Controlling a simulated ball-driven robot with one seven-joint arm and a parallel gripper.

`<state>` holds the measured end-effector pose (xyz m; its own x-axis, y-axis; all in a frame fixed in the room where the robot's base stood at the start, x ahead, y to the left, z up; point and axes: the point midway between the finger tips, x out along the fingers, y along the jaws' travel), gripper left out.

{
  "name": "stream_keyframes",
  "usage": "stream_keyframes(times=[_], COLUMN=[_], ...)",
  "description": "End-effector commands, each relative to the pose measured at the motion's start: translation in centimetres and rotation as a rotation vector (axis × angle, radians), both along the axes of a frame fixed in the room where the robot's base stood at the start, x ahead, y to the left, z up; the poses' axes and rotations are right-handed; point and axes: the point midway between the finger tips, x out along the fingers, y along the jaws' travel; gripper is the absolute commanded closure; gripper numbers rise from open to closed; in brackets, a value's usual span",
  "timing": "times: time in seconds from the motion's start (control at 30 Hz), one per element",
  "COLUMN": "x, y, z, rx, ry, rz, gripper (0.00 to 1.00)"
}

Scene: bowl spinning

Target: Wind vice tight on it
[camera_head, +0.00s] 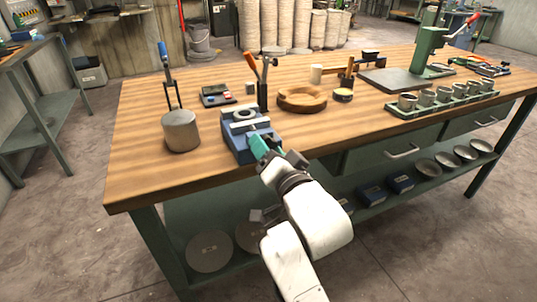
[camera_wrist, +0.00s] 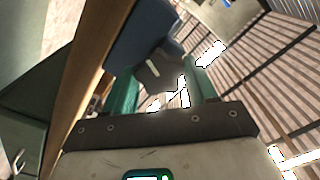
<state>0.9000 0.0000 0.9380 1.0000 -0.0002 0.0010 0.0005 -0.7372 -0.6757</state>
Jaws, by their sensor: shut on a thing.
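The blue vice (camera_head: 236,150) sits at the front edge of the wooden bench. A small grey round piece (camera_head: 245,114) shows at the top of its jaws; how firmly it is held cannot be told. My gripper (camera_head: 262,146) is at the vice's near end, its teal fingers shut on the vice handle. In the wrist view, the grey handle part (camera_wrist: 160,75) lies between the two fingers of my gripper (camera_wrist: 162,92), with the blue vice body (camera_wrist: 140,38) beyond. My gripper hides much of the handle in the head view.
A wooden ring (camera_head: 302,99) lies to the right, and a green tray of metal cups (camera_head: 440,103) farther right. A tool holder (camera_head: 263,95) stands just behind the vice.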

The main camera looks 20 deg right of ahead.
Motion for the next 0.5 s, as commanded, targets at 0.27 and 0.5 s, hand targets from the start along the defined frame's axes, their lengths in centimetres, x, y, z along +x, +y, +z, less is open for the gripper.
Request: stream_keyframes(times=[0.27,0.5], x=[0.01,0.01], y=[0.02,0.04], z=[-0.57,-0.48], rx=[0.175,0.251], ry=[0.011,0.010], rz=[0.000,0.000], gripper=[0.74,0.73])
